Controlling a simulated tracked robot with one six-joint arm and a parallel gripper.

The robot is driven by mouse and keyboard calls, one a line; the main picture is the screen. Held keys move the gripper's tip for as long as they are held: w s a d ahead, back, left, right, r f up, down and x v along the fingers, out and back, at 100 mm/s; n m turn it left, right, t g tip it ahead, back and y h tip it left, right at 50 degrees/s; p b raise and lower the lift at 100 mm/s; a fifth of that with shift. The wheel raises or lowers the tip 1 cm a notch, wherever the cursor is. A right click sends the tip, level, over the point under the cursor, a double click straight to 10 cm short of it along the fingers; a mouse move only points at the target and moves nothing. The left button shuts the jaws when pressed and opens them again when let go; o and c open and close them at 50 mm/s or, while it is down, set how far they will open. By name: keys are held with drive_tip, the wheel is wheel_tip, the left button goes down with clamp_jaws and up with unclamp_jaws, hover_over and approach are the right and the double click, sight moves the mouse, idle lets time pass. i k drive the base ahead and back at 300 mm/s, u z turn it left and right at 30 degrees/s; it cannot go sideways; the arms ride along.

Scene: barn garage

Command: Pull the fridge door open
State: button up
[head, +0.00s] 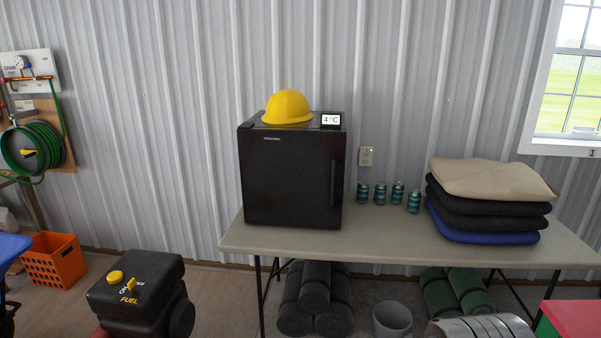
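A small black fridge (287,178) stands upright on the left part of a folding table (400,238) against the wall. Its door (285,185) faces me and looks shut. A dark vertical handle (333,182) runs along the right side of the door. A yellow hard hat (287,107) and a small display reading 4 °C (331,120) sit on top of the fridge. My gripper is not in view.
Several teal cans (380,193) and folded fabrics (490,190) stand on the table right of the fridge. A black fuel engine (138,290) stands at lower left, before an orange crate (53,260). A red-topped thing (572,319) is at lower right. Rolled mats and a bucket (392,320) lie under the table.

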sight(291, 178)
drive_tip(key=u, duration=0.4)
drive_tip(key=i, duration=0.5)
drive_tip(key=u, duration=0.65)
drive_tip(key=i, duration=0.6)
drive_tip(key=u, duration=0.3)
